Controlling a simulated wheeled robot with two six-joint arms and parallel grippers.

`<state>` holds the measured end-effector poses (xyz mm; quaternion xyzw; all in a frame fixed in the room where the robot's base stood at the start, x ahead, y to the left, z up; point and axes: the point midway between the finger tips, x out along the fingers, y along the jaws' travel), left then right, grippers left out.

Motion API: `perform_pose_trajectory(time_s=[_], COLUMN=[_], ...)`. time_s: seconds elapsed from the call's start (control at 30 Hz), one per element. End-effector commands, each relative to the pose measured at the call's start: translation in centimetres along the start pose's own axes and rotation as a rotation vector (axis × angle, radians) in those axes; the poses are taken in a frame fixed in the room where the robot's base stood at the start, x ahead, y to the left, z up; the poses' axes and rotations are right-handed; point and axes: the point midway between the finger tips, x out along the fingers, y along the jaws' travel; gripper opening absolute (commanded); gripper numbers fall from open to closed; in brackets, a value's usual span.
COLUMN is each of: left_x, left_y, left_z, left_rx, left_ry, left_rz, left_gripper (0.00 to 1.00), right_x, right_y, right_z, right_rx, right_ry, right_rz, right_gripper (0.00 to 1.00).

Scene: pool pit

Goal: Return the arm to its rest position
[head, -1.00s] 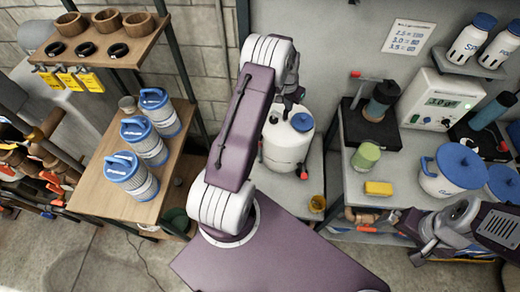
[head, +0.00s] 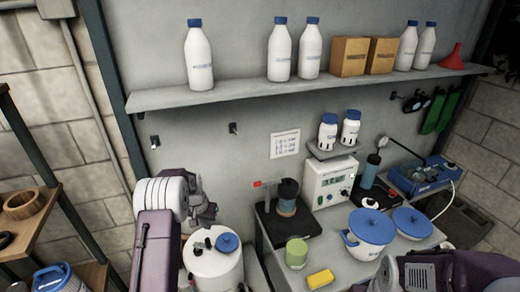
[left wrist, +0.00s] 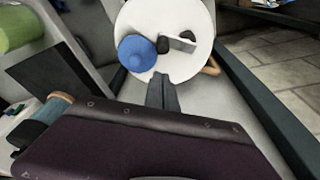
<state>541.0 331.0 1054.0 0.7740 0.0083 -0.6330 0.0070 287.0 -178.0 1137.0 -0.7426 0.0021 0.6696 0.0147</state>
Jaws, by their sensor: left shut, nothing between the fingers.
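My left arm (head: 157,245) is purple with a white joint, upright at the lower left of the head view. My left gripper (head: 207,212) is beside the white joint, just above a white jug (head: 215,268) with a blue cap. In the left wrist view the fingers (left wrist: 163,90) are shut and empty, pointing at the white jug (left wrist: 185,15). I cannot tell how far the fingertips are from it. My right arm (head: 440,272) shows at the bottom right edge; its fingers are not in view.
A bench holds a test-kit meter (head: 327,182), a green-lidded jar (head: 296,253), a yellow sponge (head: 320,278) and a white pot with a blue lid (head: 370,232). A wall shelf (head: 170,98) carries white bottles and brown boxes. A wooden rack (head: 45,235) stands at the left.

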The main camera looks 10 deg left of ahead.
Motion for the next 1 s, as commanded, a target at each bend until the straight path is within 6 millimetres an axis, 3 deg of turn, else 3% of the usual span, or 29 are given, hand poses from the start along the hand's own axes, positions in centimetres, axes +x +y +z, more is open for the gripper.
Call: perform_pose_trajectory(time_s=[0.07,0.13,0.23,0.37,0.47,0.5,0.6,0.7,0.77,1.0], left_x=[-0.4,-2.4,-5.0,-6.7,-6.7,-6.4,-5.7,-4.9,-4.5,-4.6], left_y=[1.2,3.1,7.5,12.4,14.6,15.0,15.1,14.7,14.6,14.6], left_z=[-1.3,-2.9,-1.4,5.3,12.3,15.2,21.4,25.1,25.9,25.4], left_rx=[0.031,0.075,0.155,0.207,0.201,0.187,0.130,0.071,0.030,-0.006], left_ry=[0.037,0.095,0.123,0.108,0.065,0.041,-0.031,-0.098,-0.108,-0.097], left_rz=[-0.004,-0.010,-0.001,0.019,0.031,0.034,0.032,0.025,0.020,0.019], left_gripper=[0.00,0.00,0.00,0.00,0.00,0.00,0.00,0.00,0.00,0.00], right_x=[1.3,2.7,5.0,7.5,8.8,9.1,9.0,8.8,8.8,8.8], right_y=[0.0,0.1,0.1,0.1,0.2,0.2,0.2,0.2,0.2,0.2], right_z=[0.1,0.3,0.5,0.8,0.9,1.0,0.9,0.9,0.9,0.9], right_rx=[0.000,0.000,0.000,0.000,0.000,0.000,0.000,0.000,0.000,0.000], right_ry=[0.000,0.000,0.000,0.000,0.000,0.000,0.000,0.000,0.000,0.000], right_rz=[0.000,0.000,0.000,0.000,0.000,0.000,0.000,0.000,0.000,0.000], right_gripper=[1.00,1.00,1.00,1.00,1.00,1.00,1.00,1.00,1.00,1.00])
